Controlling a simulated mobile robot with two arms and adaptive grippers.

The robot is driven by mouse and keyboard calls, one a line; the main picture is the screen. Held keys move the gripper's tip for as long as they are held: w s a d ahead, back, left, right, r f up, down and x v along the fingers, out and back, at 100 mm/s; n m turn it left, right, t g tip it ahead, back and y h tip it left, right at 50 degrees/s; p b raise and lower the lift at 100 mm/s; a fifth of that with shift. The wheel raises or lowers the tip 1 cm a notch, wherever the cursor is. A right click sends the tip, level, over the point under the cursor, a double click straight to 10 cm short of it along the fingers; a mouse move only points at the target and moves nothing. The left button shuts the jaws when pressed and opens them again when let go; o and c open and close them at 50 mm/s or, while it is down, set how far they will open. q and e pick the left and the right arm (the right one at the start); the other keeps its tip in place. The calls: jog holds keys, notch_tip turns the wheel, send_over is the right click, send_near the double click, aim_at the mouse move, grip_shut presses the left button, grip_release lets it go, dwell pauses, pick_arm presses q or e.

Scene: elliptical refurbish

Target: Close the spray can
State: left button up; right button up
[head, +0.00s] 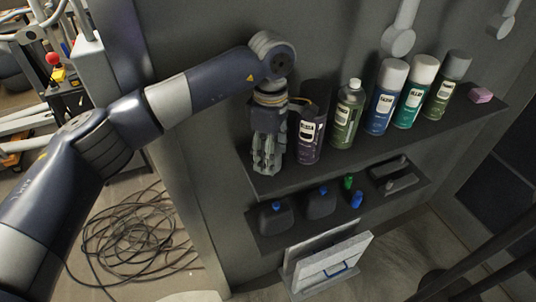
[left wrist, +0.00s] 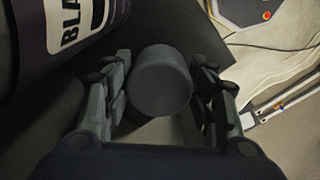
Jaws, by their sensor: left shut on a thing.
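My left gripper (head: 266,165) points down at the left end of the upper shelf, just left of a dark purple spray can (head: 311,142). In the left wrist view its fingers are closed around a dark grey cylindrical cap (left wrist: 162,82). The purple can also shows at that view's upper left (left wrist: 75,25), with the letters "BLA" on its label. An olive green spray can (head: 346,118) stands upright right of the purple one, with a small pale nozzle on top and no cap. My right gripper is not in view.
A blue can (head: 384,103), a teal can (head: 415,97) and a capped olive can (head: 446,92) stand further right on the upper shelf (head: 402,140), near a pink block (head: 480,95). A lower shelf holds dark containers (head: 276,220). A coiled cable (head: 130,240) lies on the floor.

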pick_arm(q)
jog(key=shift+r+b, duration=0.35)
jog(key=shift+r, duration=0.1)
notch_tip(320, 180, up, 2)
jog(key=shift+r+b, duration=0.2)
jog(key=shift+b, duration=0.65)
jog(key=s+d+r+b, duration=0.1)
jog(key=s+b, duration=0.4)
jog(key=s, duration=1.1)
jog(key=shift+d+r, duration=0.25)
jog(key=shift+r, duration=0.15)
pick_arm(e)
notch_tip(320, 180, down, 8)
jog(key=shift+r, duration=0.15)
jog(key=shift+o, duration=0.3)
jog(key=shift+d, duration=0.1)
